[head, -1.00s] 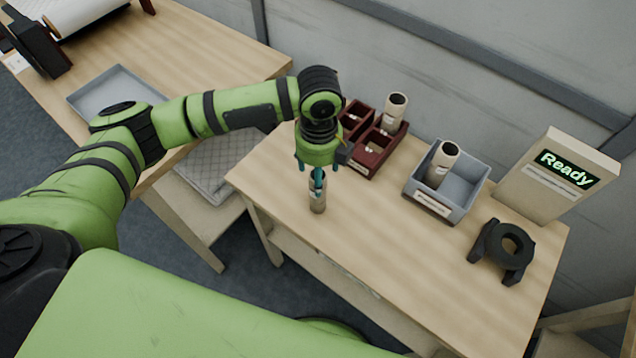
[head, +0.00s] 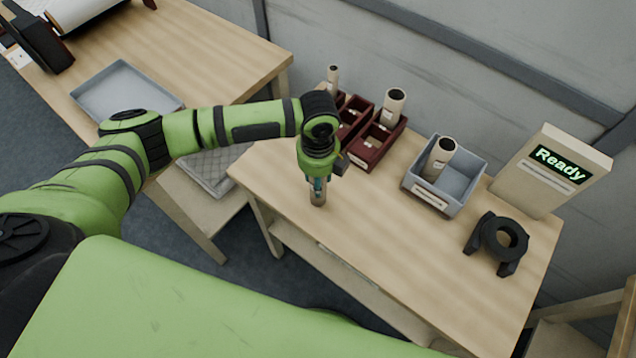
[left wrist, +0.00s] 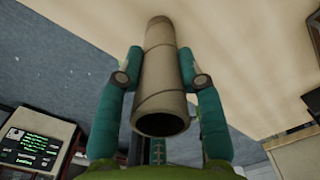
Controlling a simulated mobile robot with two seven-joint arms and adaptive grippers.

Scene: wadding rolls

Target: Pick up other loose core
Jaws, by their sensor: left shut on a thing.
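My left gripper (head: 318,184) is shut on a tan cardboard core (head: 318,198), which stands upright near the left front edge of the wooden table. In the left wrist view, the two teal fingers of the gripper (left wrist: 160,80) press on both sides of the core (left wrist: 163,95), whose open end faces the camera. Other cores stand in bins: a thin one (head: 333,76) at the back left, a wider one (head: 394,103) in a dark red bin (head: 366,152), and one (head: 440,155) in the grey bin (head: 462,184). My right gripper is out of view.
A black ring-shaped stand (head: 498,240) and a display box (head: 550,170) reading "Ready" are at the table's right. The table's front middle (head: 400,240) is clear. A second table with a grey tray (head: 120,92) stands to the left.

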